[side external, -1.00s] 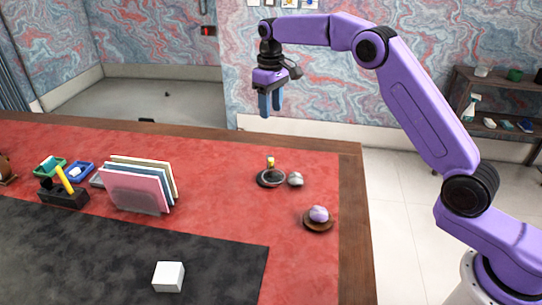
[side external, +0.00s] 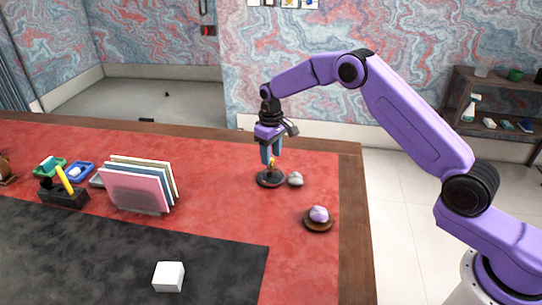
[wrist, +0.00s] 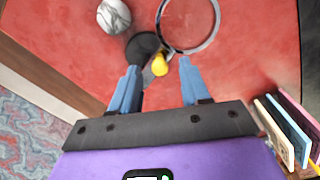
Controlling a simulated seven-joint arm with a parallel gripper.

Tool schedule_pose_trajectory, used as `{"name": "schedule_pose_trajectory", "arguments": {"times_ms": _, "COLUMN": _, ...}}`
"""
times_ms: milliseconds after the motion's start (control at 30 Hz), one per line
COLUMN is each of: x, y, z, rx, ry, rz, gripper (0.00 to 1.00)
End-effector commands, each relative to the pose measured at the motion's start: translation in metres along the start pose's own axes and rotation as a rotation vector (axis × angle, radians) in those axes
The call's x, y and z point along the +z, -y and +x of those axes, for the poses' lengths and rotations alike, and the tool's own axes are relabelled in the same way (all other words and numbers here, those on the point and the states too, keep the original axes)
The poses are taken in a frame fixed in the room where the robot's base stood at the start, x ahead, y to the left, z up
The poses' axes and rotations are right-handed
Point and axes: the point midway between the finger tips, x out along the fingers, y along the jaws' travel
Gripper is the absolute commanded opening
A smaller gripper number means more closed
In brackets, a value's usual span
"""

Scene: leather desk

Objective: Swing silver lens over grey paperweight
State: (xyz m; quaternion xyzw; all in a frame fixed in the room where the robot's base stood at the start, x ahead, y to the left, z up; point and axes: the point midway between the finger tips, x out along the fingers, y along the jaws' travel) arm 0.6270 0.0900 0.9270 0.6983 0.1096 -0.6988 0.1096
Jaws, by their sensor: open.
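The silver lens (wrist: 217,22) is a round ring in the wrist view, to the right of a dark round base (wrist: 141,46) with a yellow knob (wrist: 160,64) beside it. In the side view the dark base (side external: 270,180) stands on the red desk top, and the lens is hard to make out there. The grey paperweight (wrist: 114,15) is a veined ball left of the base; it also shows in the side view (side external: 295,179), just right of the base. My gripper (side external: 269,160) is open and points down right above the base. In the wrist view the yellow knob lies between and beyond its blue fingers (wrist: 157,85).
A purple ball (side external: 319,213) sits on a brown dish (side external: 318,226) nearer the camera. Upright folders (side external: 137,190) stand to the left. A white cube (side external: 168,277) lies on the dark mat (side external: 215,262). Red desk top between them is clear.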

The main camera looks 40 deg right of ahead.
Motion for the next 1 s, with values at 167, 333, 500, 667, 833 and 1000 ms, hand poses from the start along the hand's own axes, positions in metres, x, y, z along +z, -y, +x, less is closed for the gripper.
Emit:
{"name": "schedule_pose_trajectory", "arguments": {"times_ms": 167, "x": 0.0001, "y": 0.0001, "z": 0.0115, "rx": 0.0, "ry": 0.0, "rz": 0.0, "gripper": 0.46}}
{"name": "schedule_pose_trajectory", "arguments": {"times_ms": 333, "x": 0.0, "y": 0.0001, "z": 0.013, "rx": 0.0, "ry": -0.001, "rz": 0.0, "gripper": 0.46}}
{"name": "schedule_pose_trajectory", "arguments": {"times_ms": 500, "x": 0.0, "y": 0.0001, "z": 0.0127, "rx": 0.0, "ry": -0.001, "rz": 0.0, "gripper": 0.33}}
{"name": "schedule_pose_trajectory", "arguments": {"times_ms": 667, "x": 0.0, "y": 0.0001, "z": 0.0126, "rx": 0.0, "ry": -0.001, "rz": 0.0, "gripper": 0.0}}
{"name": "schedule_pose_trajectory", "arguments": {"times_ms": 833, "x": 0.0, "y": 0.0, "z": 0.0124, "rx": 0.0, "ry": -0.001, "rz": -0.004, "gripper": 0.0}}
{"name": "schedule_pose_trajectory", "arguments": {"times_ms": 1000, "x": 0.0012, "y": -0.0013, "z": 0.0124, "rx": 0.0, "ry": 0.0, "rz": -0.035, "gripper": 0.0}}
